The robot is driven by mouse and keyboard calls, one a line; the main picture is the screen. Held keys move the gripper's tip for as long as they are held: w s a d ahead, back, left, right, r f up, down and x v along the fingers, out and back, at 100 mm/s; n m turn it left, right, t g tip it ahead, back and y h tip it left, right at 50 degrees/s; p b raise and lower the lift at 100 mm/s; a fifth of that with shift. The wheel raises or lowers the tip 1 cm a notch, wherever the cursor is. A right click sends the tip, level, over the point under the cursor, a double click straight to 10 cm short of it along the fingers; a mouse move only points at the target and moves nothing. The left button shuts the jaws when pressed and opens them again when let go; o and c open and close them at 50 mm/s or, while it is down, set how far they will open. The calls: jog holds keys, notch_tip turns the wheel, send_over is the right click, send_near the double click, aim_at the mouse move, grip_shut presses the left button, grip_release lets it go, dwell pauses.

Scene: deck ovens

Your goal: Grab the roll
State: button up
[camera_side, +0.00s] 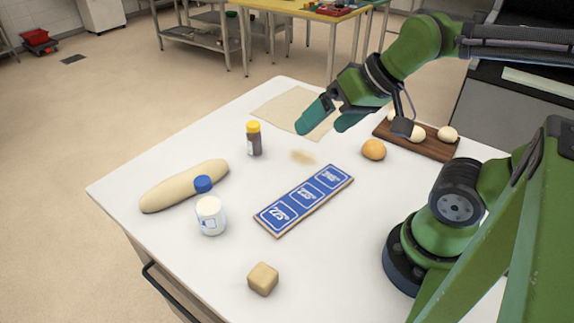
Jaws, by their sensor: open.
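A round golden-brown roll (373,149) sits on the white table, just in front of the dark wooden board. My gripper (321,129) hangs over the far part of the table, up and to the left of the roll in the picture. Its two teal fingers are apart with nothing between them. The roll is in full view and my gripper does not appear to touch it.
The wooden board (436,150) bears pale dough balls. A blue temperature sign (304,200) lies mid-table.

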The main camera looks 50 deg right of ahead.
jog(key=shift+d, duration=0.1)
jog(key=n+g+h, duration=0.2)
jog(key=n+g, duration=0.3)
jog(key=g, duration=0.2)
send_over(376, 142)
notch_tip(376, 142, down, 7)
jog(key=f, duration=1)
jog(key=shift+a+f, duration=0.15)
jog(key=shift+a, duration=0.15)
jog(key=shift+d+f, duration=0.2)
jog(key=shift+f, duration=2.75)
